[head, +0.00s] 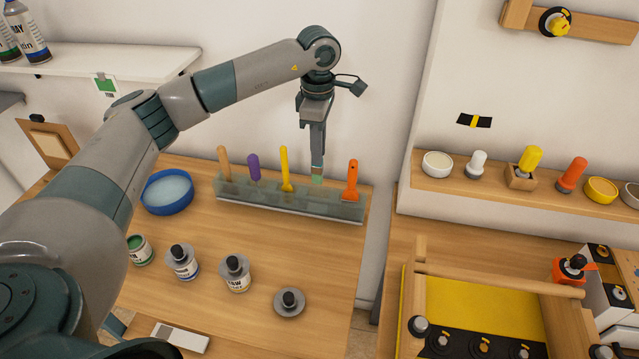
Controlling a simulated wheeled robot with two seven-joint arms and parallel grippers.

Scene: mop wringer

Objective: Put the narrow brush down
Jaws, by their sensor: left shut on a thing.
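A long grey-green rack (290,205) stands along the back of the wooden table. Upright handles stick up from it: a wooden one (223,162), a purple one (254,167), a yellow one (285,168) and an orange one (352,180). My left gripper (317,168) points straight down over the rack, between the yellow and orange handles. It is shut on a small pale-green thing (317,180), apparently the narrow brush, mostly hidden by the fingers and rack. I cannot tell whether it rests in a slot. My right gripper is not in view.
A blue bowl (168,191) stands left of the rack. A green-labelled jar (139,249) and several black-capped containers (235,272) stand in front. A yellow-bedded wooden frame (480,305) and a shelf (500,190) of small items are at right. Mid-table wood is clear.

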